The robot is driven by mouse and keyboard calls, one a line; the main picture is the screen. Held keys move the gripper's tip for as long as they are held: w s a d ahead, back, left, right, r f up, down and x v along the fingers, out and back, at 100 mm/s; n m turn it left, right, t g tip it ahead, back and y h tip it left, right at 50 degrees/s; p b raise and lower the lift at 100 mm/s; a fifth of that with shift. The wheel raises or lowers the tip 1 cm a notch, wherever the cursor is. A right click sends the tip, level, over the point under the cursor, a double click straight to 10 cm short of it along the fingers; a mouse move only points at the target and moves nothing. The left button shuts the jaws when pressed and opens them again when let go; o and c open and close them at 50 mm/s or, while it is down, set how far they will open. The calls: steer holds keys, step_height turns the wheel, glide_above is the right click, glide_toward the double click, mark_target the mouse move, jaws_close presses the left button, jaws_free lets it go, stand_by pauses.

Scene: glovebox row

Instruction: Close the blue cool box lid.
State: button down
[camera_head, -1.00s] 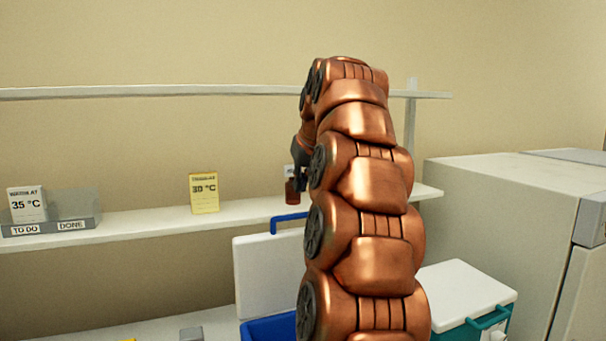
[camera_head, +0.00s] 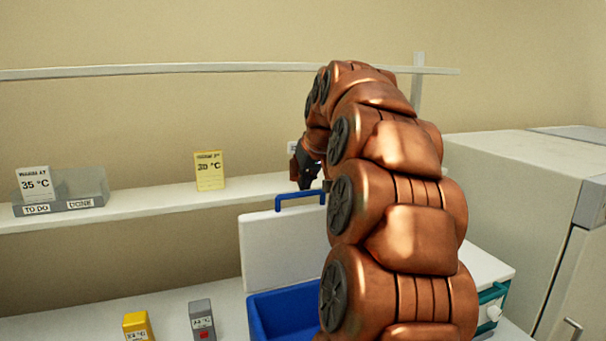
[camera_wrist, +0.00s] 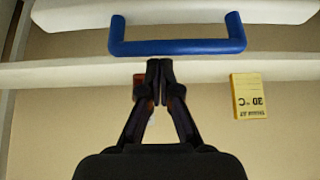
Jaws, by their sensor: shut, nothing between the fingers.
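The blue cool box (camera_head: 257,329) stands on the bench, its blue inside showing, with my arm hiding its right side. Its white lid (camera_head: 280,250) stands open and upright at the back, with a blue handle (camera_head: 300,196) on its top edge. My gripper (camera_head: 306,184) is at the top of the lid, close to the handle. In the wrist view the lid (camera_wrist: 75,14) and its blue handle (camera_wrist: 180,47) are at the top. My shut, empty fingers (camera_wrist: 159,66) point at the middle of the handle bar; I cannot tell whether they touch it.
A shelf (camera_head: 150,205) behind holds a yellow 30 °C card (camera_head: 209,171) and a grey tray (camera_head: 88,203). A brown bottle shows partly behind my gripper. Yellow (camera_head: 138,326) and grey (camera_head: 201,318) blocks stand left of the box. A teal-and-white box (camera_head: 492,292) is at right.

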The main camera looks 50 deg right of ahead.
steer(key=shift+s+a+f, duration=0.15)
steer(key=shift+s+a, duration=0.05)
steer(key=shift+s, duration=0.1)
steer(key=shift+s, duration=0.1)
stand_by(0.3)
steer(key=shift+s+a+f, duration=0.1)
steer(key=shift+f, duration=0.05)
steer(key=s+a+f+t+h+b, duration=0.2)
steer(key=s+a+f+t+b, duration=0.2)
steer(key=s+b, duration=0.8)
steer(key=shift+a+t+h+b, duration=0.4)
steer(key=shift+a+t+b, duration=0.65)
steer(key=shift+b, duration=2.6)
steer(key=shift+a+r+g, duration=0.1)
steer(key=shift+a+g, duration=0.15)
